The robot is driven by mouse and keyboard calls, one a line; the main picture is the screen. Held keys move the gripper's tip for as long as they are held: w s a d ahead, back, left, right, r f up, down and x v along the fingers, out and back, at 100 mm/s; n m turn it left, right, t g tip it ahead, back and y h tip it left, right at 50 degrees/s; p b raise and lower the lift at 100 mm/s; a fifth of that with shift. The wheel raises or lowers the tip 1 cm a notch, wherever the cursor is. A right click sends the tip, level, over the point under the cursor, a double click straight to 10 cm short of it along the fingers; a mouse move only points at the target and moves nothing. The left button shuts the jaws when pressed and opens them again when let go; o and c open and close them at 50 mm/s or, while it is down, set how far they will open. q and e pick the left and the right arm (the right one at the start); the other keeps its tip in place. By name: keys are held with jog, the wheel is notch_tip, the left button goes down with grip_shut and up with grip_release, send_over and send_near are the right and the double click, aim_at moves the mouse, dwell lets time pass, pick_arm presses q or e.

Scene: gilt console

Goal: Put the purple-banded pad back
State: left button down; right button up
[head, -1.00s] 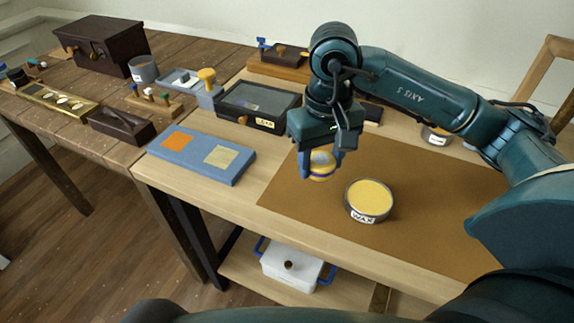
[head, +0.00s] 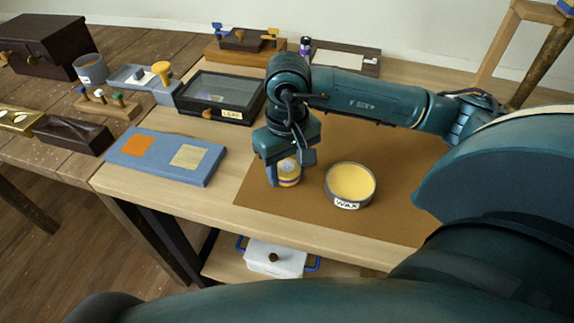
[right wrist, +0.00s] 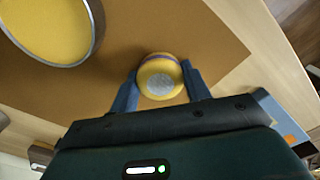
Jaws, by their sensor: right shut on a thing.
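The purple-banded pad (head: 289,172) is a small round yellow piece, held in my right gripper (head: 285,178). In the right wrist view the pad (right wrist: 160,80) sits between the two blue fingers of the gripper (right wrist: 160,88), which touch its sides. Its purple band shows along the far edge, and a pale grey round patch faces the camera. The pad is over the brown mat (head: 395,150), left of the open tin of yellow wax (head: 350,182), and apart from it. I cannot tell its exact height above the mat. My left gripper is out of view.
A blue board (head: 208,175) with an orange and a cream square lies left of the mat. Behind it stand a glass-topped dark box (head: 222,97) and a grey holder with a yellow knob (head: 165,92). A small purple-labelled bottle (head: 305,46) stands at the back.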

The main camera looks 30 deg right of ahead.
aim_at(287, 166)
jog(key=shift+f, duration=0.15)
jog(key=shift+f+b, duration=0.2)
jog(key=shift+b, duration=0.1)
jog(key=o, duration=0.9)
jog(key=shift+r, duration=0.1)
jog(key=shift+r+p, duration=0.35)
jog(key=shift+p, duration=0.1)
notch_tip(287, 166, up, 12)
jog(key=shift+f, duration=0.2)
